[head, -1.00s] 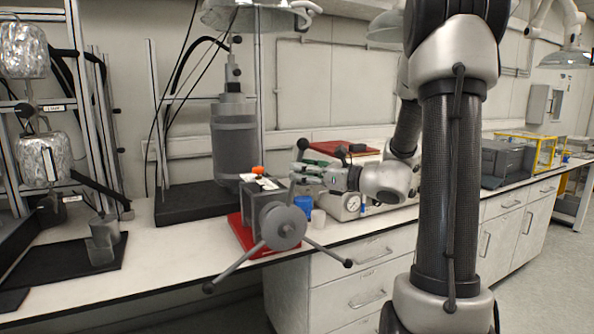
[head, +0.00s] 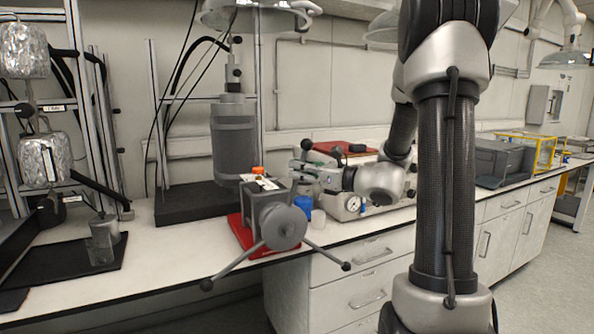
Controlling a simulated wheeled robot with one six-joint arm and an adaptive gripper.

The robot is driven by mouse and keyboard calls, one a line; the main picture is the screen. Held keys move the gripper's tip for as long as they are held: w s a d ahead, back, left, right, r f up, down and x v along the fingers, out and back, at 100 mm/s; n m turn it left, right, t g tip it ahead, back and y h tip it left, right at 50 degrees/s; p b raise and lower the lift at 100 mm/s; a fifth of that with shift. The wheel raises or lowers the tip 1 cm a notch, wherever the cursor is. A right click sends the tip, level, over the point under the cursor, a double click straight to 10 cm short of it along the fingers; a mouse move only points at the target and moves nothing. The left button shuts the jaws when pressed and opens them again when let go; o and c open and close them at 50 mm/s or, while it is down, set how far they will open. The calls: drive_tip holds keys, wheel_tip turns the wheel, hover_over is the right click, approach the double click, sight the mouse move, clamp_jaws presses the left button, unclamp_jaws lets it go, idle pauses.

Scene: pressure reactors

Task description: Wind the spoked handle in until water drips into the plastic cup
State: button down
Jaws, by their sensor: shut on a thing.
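The spoked handle (head: 284,227) has a round grey hub on the front of a grey pump block on a red base. Two spokes with black knobs point down-left and down-right. The third points up, with its black knob (head: 306,144) just above my gripper (head: 303,172). My gripper is shut on this upper spoke; its fingers partly hide the spoke. The plastic cup (head: 318,217), small and whitish, stands on the bench just right of the pump block. I cannot see any drips or what is inside the cup.
A blue container (head: 303,204) stands behind the handle. A box with a pressure gauge (head: 352,203) is to the right. A grey reactor cylinder (head: 234,140) stands behind left. The lower spokes reach past the bench's front edge, above drawers (head: 352,268).

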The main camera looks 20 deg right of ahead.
drive_tip(key=d+f+m+t, duration=0.2)
drive_tip(key=d+f+m, duration=0.1)
drive_tip(key=d, duration=0.4)
drive_tip(key=shift+d+m+t, duration=0.15)
drive_tip(key=shift+m+t, duration=0.15)
drive_tip(key=shift+m, duration=0.6)
drive_tip(key=shift+w, duration=0.1)
drive_tip(key=c, duration=1.5)
unclamp_jaws()
drive_tip(key=shift+o, duration=0.2)
drive_tip(key=v, duration=1.2)
drive_tip(key=shift+f, duration=0.2)
drive_tip(key=shift+w+d, duration=0.1)
